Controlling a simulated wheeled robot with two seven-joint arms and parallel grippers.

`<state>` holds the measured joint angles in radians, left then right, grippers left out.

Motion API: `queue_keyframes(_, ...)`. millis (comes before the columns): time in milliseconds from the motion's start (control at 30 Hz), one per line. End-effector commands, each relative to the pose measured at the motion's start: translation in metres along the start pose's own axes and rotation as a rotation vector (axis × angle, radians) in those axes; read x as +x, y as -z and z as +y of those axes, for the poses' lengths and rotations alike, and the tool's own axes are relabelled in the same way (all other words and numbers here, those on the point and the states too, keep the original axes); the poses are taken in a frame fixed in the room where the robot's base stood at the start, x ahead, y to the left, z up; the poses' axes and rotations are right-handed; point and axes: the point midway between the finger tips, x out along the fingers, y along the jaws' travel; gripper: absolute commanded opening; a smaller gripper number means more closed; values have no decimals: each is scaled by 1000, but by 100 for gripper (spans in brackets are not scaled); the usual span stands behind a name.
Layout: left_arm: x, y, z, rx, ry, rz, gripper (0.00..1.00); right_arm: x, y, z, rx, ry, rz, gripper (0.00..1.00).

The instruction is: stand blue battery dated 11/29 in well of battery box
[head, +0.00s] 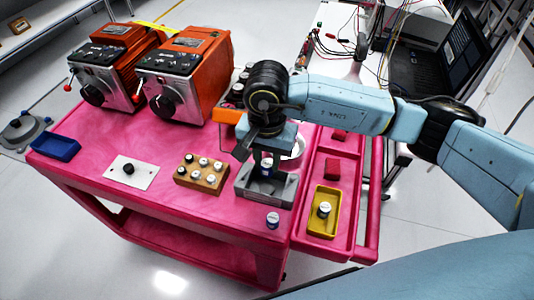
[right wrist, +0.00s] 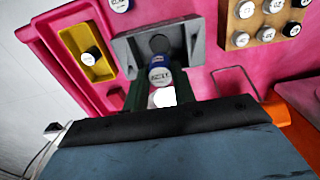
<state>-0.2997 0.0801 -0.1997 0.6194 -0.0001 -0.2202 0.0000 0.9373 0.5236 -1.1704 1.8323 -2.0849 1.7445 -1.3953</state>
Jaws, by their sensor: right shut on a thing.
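My right gripper (head: 266,157) is shut on a blue battery (right wrist: 160,80) with a white, printed top. The print is too small to read surely. The gripper holds the battery upright, and it also shows in the head view (head: 267,164). The grey battery box (head: 288,192) stands at the table's front right, below the gripper. In the right wrist view a dark round well (right wrist: 160,42) shows in the box (right wrist: 127,50), just beyond the battery. I cannot tell whether the battery's lower end is inside the box. My left gripper is not in view.
Another blue battery (head: 272,221) stands in front of the box. A yellow tray (head: 315,228) with a white-topped battery (head: 324,209) lies to the right. A wooden block (head: 190,182) with several white-topped cells stands to the left. Two orange machines (head: 205,60) stand behind.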

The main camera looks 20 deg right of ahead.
Motion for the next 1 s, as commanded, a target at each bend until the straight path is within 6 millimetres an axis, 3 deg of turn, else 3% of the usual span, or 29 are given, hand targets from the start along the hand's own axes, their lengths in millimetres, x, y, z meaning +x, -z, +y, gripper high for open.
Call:
queue_keyframes(400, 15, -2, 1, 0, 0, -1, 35, 31, -1, 0, 0, 1, -2, 10)
queue_keyframes(1000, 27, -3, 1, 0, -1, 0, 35, 42, 0, 0, 0, 1, 0, 10)
